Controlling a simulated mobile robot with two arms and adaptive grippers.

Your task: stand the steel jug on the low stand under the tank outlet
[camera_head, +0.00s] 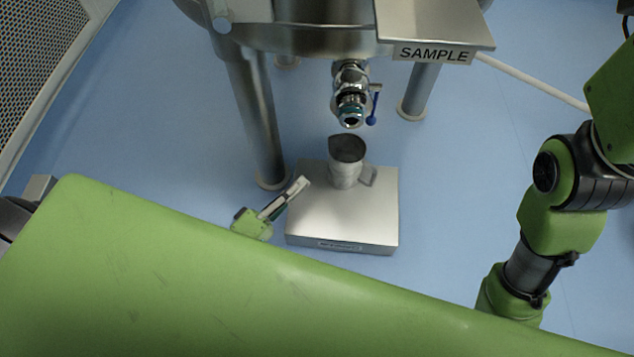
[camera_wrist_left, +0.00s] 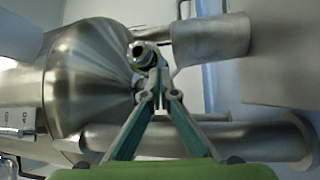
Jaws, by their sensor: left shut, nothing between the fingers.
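The steel jug (camera_head: 345,173) stands upright on the low stand (camera_head: 365,225), toward its back, with its handle to the right. The tank outlet (camera_head: 350,112), a valve with a blue lever, hangs just above the jug's open mouth. My left gripper (camera_head: 304,183) is shut and empty, at the stand's left edge, apart from the jug. In the left wrist view the scene is turned sideways: the jug (camera_wrist_left: 208,42) rests against the stand (camera_wrist_left: 285,50), and the outlet (camera_wrist_left: 146,55) faces its mouth. The shut fingertips (camera_wrist_left: 159,75) are in front of them. My right gripper is out of view.
The tank (camera_head: 300,38) stands on steel legs, one leg (camera_head: 255,120) close behind my left gripper. A shelf marked SAMPLE (camera_head: 435,28) juts out at upper right. A perforated panel (camera_head: 40,70) is at far left. The blue floor right of the stand is clear.

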